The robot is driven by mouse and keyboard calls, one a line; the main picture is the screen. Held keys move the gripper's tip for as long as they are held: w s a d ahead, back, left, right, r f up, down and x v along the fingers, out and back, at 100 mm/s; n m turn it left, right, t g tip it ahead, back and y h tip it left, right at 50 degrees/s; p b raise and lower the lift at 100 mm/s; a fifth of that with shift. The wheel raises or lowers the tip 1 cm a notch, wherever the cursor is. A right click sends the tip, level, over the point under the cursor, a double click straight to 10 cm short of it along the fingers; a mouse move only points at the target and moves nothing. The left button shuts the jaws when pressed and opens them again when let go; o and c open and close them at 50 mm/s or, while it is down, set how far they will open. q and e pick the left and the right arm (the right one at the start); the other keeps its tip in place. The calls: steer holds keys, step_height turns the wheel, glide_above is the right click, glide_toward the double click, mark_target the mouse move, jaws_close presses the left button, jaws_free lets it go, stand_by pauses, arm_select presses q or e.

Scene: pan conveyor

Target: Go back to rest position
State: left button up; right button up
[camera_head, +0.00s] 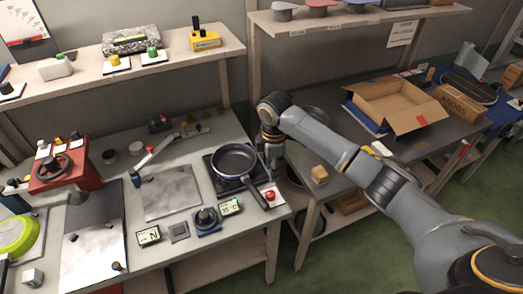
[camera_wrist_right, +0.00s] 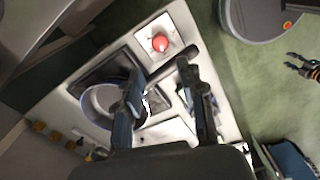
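The dark frying pan (camera_head: 234,160) sits on a black square plate at the right end of the grey workbench, its handle pointing toward the front edge. The pan also shows in the right wrist view (camera_wrist_right: 101,104). My right gripper (camera_head: 273,173) hangs just right of the pan, beside the handle. In the right wrist view its two fingers (camera_wrist_right: 159,70) are apart with nothing clasped; the handle passes just beyond the tips. My left gripper (camera_wrist_right: 291,61) shows small at that view's right edge, its fingers apart. It is not seen in the head view.
A red button (camera_head: 269,196) on a white plate is close to the pan handle. A blue-based dial (camera_head: 206,218) and small displays stand in front. An open cardboard box (camera_head: 400,103) is on the right table. A shelf (camera_head: 170,65) runs behind. Green floor is free in front.

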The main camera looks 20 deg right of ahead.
steer(key=shift+f, duration=0.1)
steer(key=s+a+f+m+t+y, duration=0.1)
steer(key=s+a+f+m, duration=0.1)
steer(key=s+a+f, duration=0.4)
steer(key=s+a+f+m+y, duration=0.15)
steer(key=s+a, duration=0.25)
steer(key=s, duration=0.5)
steer(key=s+d+r+m+t+h, duration=0.1)
steer(key=s+d+m, duration=0.2)
steer(key=s+m, duration=0.3)
steer(key=s+d+r+m+t+h, duration=0.1)
steer(key=s+d+r+m, duration=0.2)
steer(key=s, duration=0.6)
step_height(320, 180, down, 29)
steer(key=s+g+b, duration=0.1)
steer(key=s+b, duration=0.1)
steer(key=b, duration=0.1)
steer(key=s+d+f+b, duration=0.1)
steer(key=s+f, duration=0.7)
steer(key=f, duration=0.1)
steer(key=s+d+f+g+b, duration=0.1)
steer(key=s+d+f, duration=0.1)
steer(key=s+f, duration=0.6)
step_height(320, 180, down, 3)
steer(key=shift+s+d+r, duration=0.2)
steer(key=shift+s+d, duration=0.05)
